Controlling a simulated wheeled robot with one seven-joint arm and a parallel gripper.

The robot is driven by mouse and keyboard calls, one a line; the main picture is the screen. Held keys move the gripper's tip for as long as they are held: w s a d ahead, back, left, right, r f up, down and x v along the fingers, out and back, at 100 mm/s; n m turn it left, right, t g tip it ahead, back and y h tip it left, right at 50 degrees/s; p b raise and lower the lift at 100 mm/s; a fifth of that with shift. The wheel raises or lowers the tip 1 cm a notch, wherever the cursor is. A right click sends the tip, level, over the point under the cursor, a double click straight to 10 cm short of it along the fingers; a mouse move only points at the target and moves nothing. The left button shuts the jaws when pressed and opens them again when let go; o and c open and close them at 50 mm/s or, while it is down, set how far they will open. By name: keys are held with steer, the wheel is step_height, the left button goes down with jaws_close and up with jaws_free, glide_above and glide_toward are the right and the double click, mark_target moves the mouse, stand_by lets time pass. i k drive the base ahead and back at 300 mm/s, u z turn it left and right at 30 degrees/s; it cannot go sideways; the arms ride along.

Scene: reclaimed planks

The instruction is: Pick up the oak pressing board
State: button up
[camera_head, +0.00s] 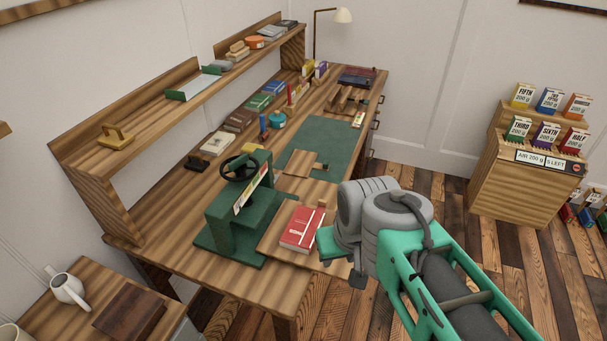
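A pale wooden board (300,163) with a small dark-ended handle lies flat across the near end of a green mat on the workbench. A second pale board (272,233) lies at the bench's front edge, partly under a red book. Several darker brown boards (345,100) lie farther back on the bench. I cannot tell for sure which one is the oak pressing board. My gripper (340,255) is by the bench's front edge, just right of the red book. Its fingers are mostly hidden by my grey wrist, and I see nothing held in it.
A green press (238,215) with a handwheel stands left of the red book (302,228). The green mat (322,140) is largely clear. A shelf (150,115) runs along the back. A wooden cabinet (520,190) with small boxes stands at right. A white jug (68,289) sits lower left.

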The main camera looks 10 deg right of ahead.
mark_target(301, 164)
steer(key=k, duration=0.25)
steer(key=z, duration=1.05)
steer(key=i, duration=3.05)
steer(key=u, duration=5.1)
